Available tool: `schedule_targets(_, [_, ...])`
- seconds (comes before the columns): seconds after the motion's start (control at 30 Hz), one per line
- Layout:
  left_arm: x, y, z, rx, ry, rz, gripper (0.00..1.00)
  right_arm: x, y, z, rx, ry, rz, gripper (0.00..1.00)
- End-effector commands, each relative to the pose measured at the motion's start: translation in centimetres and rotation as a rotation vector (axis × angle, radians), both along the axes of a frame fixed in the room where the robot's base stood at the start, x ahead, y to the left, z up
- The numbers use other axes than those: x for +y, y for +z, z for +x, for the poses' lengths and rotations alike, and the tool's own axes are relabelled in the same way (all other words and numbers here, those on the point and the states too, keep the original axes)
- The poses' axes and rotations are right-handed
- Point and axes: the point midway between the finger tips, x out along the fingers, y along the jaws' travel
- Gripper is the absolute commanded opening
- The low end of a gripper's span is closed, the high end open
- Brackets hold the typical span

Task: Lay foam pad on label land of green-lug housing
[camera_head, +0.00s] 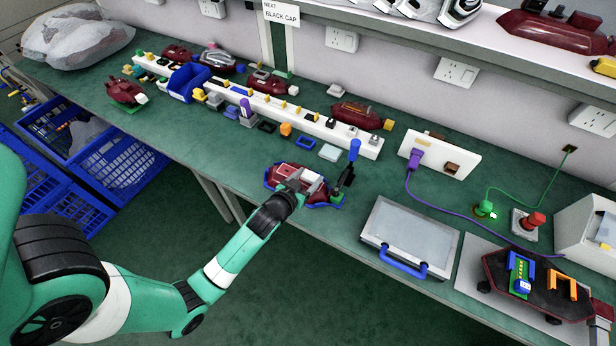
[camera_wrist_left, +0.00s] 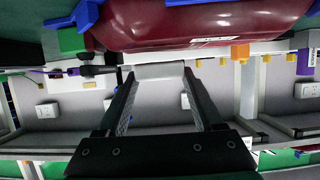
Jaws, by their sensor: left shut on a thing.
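My left gripper (camera_head: 308,184) is shut on a pale grey-white pad (camera_wrist_left: 160,71), which shows between the fingertips in the left wrist view. In the head view the gripper is over a dark red housing (camera_head: 284,171) that sits in a blue nest on the bench. The housing (camera_wrist_left: 190,26) fills the top of the wrist view, with a small white marking on its side. A green block (camera_wrist_left: 72,41) and an orange block (camera_wrist_left: 240,51) show near its ends. I cannot tell whether the pad touches the housing. My right gripper is not in view.
A long white rail (camera_head: 300,118) of small parts and several other red housings are farther back. A grey panel with a blue handle (camera_head: 410,228) lies to the right.

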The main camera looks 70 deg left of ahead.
Motion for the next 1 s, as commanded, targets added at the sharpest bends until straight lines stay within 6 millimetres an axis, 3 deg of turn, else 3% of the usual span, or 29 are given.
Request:
schedule_targets(0.37, [0.0,-1.5,0.0,0.000,0.000,0.000,0.10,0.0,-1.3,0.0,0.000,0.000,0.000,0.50])
schedule_targets(0.4, [0.0,-1.4,0.0,0.000,0.000,0.000,0.72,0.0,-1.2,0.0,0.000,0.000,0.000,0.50])
schedule_targets(0.57, [0.0,-1.3,0.0,0.000,0.000,0.000,1.00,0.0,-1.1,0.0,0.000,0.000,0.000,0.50])
schedule_targets(0.87, [-0.3,-1.1,-0.3,0.001,0.000,-0.001,1.00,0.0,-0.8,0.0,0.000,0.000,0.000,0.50])
schedule_targets(1.0, [-1.5,-0.1,-1.9,0.001,-0.001,0.000,1.00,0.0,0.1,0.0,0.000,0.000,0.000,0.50])
